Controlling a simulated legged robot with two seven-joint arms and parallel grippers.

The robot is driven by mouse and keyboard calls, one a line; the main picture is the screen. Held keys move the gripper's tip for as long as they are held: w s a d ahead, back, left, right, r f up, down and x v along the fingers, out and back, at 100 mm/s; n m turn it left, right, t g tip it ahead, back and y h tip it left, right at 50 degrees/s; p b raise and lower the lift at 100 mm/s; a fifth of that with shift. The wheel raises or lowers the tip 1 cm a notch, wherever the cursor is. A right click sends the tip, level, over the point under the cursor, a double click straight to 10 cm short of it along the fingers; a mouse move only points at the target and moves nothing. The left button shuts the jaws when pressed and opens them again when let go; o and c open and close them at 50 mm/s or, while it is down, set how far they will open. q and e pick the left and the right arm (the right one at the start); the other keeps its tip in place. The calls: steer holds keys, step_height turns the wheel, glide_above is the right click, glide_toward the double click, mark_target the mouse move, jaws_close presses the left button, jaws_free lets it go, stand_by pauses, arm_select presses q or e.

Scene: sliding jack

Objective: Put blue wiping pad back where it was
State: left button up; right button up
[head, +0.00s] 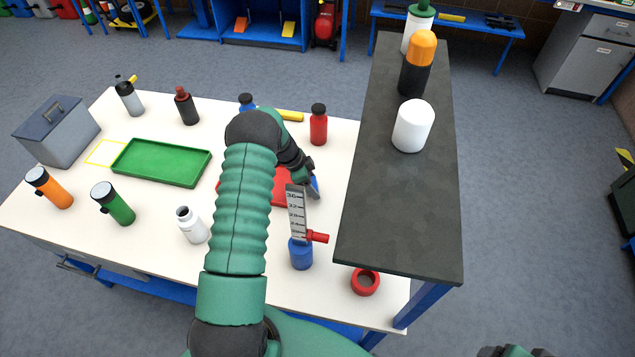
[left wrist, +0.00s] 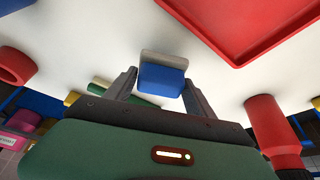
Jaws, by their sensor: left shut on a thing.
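The blue wiping pad (head: 315,186) shows as a small blue edge at my left gripper (head: 308,180), beside the red tray (head: 283,188). In the left wrist view, the pad (left wrist: 162,78) has a blue body and a pale grey face, and sits between the two fingers of my left gripper (left wrist: 160,88). The gripper is shut on it. The pad is over or near the white tabletop; whether it touches cannot be told. A dark part at the bottom right edge seems to be my right gripper (head: 515,351), mostly cut off.
A blue-based gauge (head: 301,252) with a red knob stands close in front of the pad. A dark raised shelf (head: 400,205) borders the right. A green tray (head: 160,163), a yellow outline (head: 105,153), a red bottle (head: 318,125) and several other bottles are on the table.

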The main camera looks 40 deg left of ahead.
arm_select(q)
steer(key=w, duration=0.1)
steer(key=w+f, duration=0.1)
steer(key=w, duration=0.1)
steer(key=shift+d, duration=0.1)
steer(key=shift+s+d+f+p, duration=0.1)
steer(key=shift+d+f+p, duration=0.05)
steer(key=shift+f+p, duration=0.25)
steer(key=shift+s+d+f+p, duration=0.15)
steer(key=shift+f+p, duration=0.1)
steer(key=shift+f, duration=0.5)
arm_select(e)
steer(key=shift+d+r, duration=0.55)
steer(key=shift+r, duration=0.15)
arm_select(q)
steer(key=o, duration=0.9)
steer(key=shift+w+a+f, duration=0.1)
steer(key=shift+f, duration=0.05)
steer(key=o, duration=0.4)
steer(key=shift+a+f, duration=0.1)
steer(key=shift+a, duration=0.1)
arm_select(e)
steer(key=shift+w+a, duration=0.1)
steer(key=shift+a, duration=0.3)
arm_select(q)
steer(key=shift+d, duration=0.15)
arm_select(e)
steer(key=shift+d, duration=0.1)
